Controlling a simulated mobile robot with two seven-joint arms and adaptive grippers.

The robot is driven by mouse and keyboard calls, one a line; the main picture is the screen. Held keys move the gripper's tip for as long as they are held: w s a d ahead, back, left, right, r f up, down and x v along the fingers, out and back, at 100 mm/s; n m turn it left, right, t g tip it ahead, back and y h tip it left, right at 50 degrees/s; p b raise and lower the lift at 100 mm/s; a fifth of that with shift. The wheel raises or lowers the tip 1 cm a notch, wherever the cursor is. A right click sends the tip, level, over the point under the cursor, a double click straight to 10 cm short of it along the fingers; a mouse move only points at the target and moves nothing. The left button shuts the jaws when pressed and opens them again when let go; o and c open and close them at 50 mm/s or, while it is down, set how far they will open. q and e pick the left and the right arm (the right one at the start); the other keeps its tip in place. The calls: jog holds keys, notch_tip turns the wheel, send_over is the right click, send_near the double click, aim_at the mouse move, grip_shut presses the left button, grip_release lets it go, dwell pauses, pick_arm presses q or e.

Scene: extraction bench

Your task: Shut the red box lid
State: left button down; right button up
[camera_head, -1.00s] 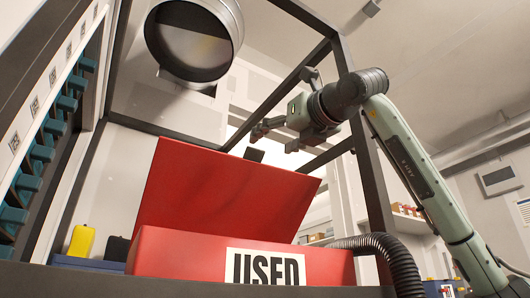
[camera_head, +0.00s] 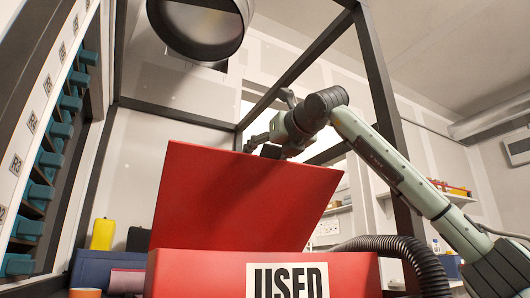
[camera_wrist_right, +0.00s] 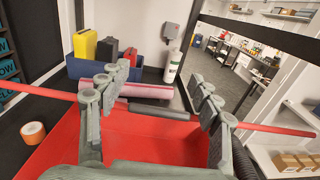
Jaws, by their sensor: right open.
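The red box (camera_head: 205,275) with a "USED" label (camera_head: 288,281) stands at the front in the head view. Its red lid (camera_head: 240,200) is raised and tilted up behind the front wall. A small dark piece (camera_head: 271,151) shows at the lid's top edge. My right gripper (camera_head: 268,122) is open, at the lid's top edge; contact cannot be told. In the right wrist view its fingers (camera_wrist_right: 150,98) are spread wide with nothing gripped between them, and red surfaces of the box (camera_wrist_right: 150,135) fill the space below. My left gripper is not in view.
A dark frame post (camera_head: 375,75) and a ribbed hose (camera_head: 405,258) stand near my right arm. A round duct (camera_head: 197,28) hangs above. A blue bin (camera_wrist_right: 82,69) with upright cases and an orange tape roll (camera_wrist_right: 33,133) lie beyond and beside the box.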

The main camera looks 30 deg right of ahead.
jog(key=shift+w, duration=0.1)
grip_shut()
dwell(0.4)
